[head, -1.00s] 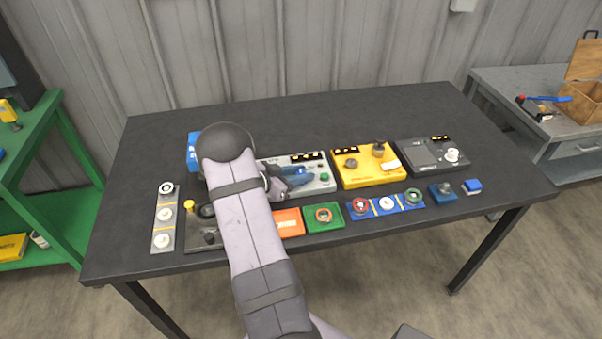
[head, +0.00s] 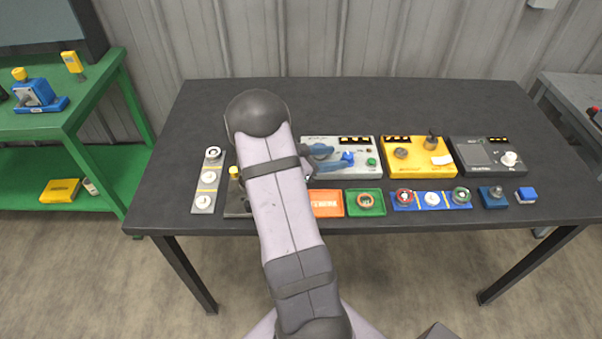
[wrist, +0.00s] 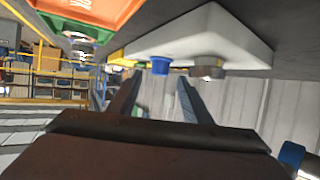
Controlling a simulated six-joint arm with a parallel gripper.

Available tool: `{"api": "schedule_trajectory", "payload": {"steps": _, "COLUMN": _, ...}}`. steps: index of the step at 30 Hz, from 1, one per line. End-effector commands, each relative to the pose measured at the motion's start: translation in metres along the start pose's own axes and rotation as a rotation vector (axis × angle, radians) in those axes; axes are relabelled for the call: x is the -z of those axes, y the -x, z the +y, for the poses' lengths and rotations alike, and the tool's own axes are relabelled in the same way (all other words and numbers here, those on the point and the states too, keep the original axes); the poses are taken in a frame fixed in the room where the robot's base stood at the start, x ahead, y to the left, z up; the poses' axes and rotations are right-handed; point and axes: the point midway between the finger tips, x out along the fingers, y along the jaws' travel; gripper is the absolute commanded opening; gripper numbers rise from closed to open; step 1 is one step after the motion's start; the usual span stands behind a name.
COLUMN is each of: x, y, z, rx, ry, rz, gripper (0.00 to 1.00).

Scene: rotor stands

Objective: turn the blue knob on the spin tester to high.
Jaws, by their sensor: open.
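The spin tester is a pale grey box (head: 362,172) on the dark table, left of the yellow box. Its blue knob (head: 348,157) sits on the top face. In the wrist view, which looks upside down, the white box (wrist: 215,35) carries the blue knob (wrist: 161,65) beside a metallic knob (wrist: 207,68). My gripper (head: 332,160) is open and reaches over the tester from the left, its fingertips close to the blue knob. In the wrist view, the knob appears just beyond the gap of my gripper (wrist: 157,84). My arm hides the tester's left part.
A yellow box (head: 417,170) and a dark box (head: 478,168) with knobs stand to the right. In front lie an orange tray (head: 325,212), a green tray (head: 379,208) and a blue strip (head: 418,206) with knobs. The table's back is clear.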

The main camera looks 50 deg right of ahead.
Motion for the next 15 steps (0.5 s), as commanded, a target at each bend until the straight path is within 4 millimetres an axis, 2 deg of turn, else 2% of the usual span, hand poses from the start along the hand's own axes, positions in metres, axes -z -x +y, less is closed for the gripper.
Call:
{"api": "schedule_trajectory", "payload": {"steps": 1, "x": -0.009, "y": 0.010, "z": -0.001, "rx": 0.006, "ry": 0.003, "rz": 0.000, "gripper": 0.45}}
{"api": "schedule_trajectory", "payload": {"steps": 6, "x": -0.023, "y": 0.044, "z": -0.001, "rx": 0.005, "ry": 0.002, "rz": -0.001, "gripper": 0.45}}
{"api": "schedule_trajectory", "payload": {"steps": 15, "x": -0.038, "y": 0.085, "z": 0.000, "rx": 0.002, "ry": 0.001, "rz": -0.001, "gripper": 0.45}}
